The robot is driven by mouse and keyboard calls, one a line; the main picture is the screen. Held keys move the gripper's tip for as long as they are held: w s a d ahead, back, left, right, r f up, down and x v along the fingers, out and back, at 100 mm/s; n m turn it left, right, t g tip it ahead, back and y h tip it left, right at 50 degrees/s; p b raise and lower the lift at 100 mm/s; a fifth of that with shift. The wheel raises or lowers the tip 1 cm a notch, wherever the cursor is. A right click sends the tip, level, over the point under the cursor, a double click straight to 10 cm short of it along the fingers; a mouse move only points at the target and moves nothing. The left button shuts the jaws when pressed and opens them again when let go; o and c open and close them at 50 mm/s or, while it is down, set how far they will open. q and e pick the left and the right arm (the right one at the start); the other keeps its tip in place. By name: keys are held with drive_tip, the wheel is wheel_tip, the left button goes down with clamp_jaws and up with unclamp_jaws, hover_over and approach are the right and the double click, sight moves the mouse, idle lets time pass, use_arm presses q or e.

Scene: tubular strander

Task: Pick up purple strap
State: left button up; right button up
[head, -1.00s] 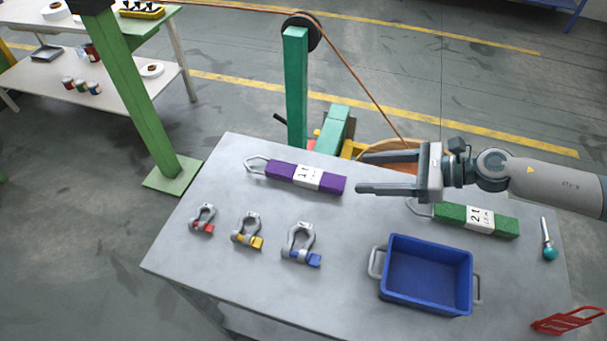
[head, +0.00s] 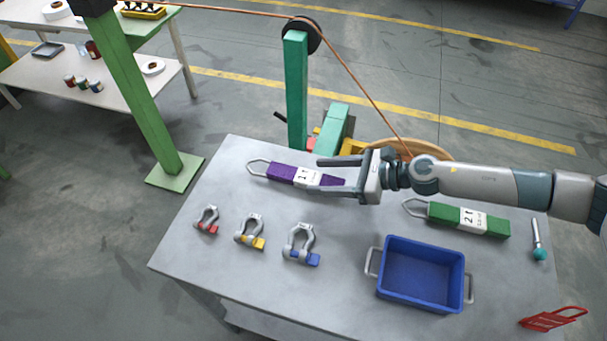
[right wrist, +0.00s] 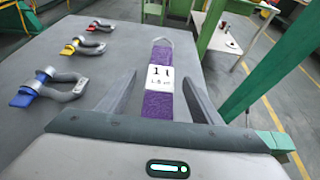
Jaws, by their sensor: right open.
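The purple strap (head: 282,172) lies on the grey table near its back edge, with a white label and a metal loop at its left end. In the right wrist view the purple strap (right wrist: 159,104) runs lengthwise between the two fingers, with its loop at the far end. My right gripper (head: 328,175) is open and empty at the strap's right end; its fingers point left and partly cover that end in the head view. Whether the fingers are level with the strap or above it, I cannot tell. My left gripper is not in view.
A green strap (head: 447,213) lies right of the gripper, with a blue bin (head: 421,273) in front of it. Several shackles, one with a blue pin (head: 301,245), stand front left. A teal-tipped tool (head: 539,240) and red lockout hasp (head: 553,319) are at the right. A green post (head: 296,90) rises behind the table.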

sight(304, 175)
drive_tip(key=shift+w+a+f, duration=0.1)
drive_tip(key=shift+a, duration=0.15)
drive_tip(key=shift+a, duration=0.1)
drive_tip(key=shift+w+a+f+p, duration=0.15)
drive_tip(key=shift+w+a+p, duration=0.05)
drive_tip(key=shift+a+p, duration=0.3)
drive_tip(key=p+x, duration=0.1)
drive_tip(key=x, duration=0.2)
drive_tip(key=shift+w+a+f, duration=0.15)
drive_tip(key=shift+a+f, duration=0.05)
drive_tip(key=shift+a, duration=0.2)
drive_tip(key=c, duration=1.4)
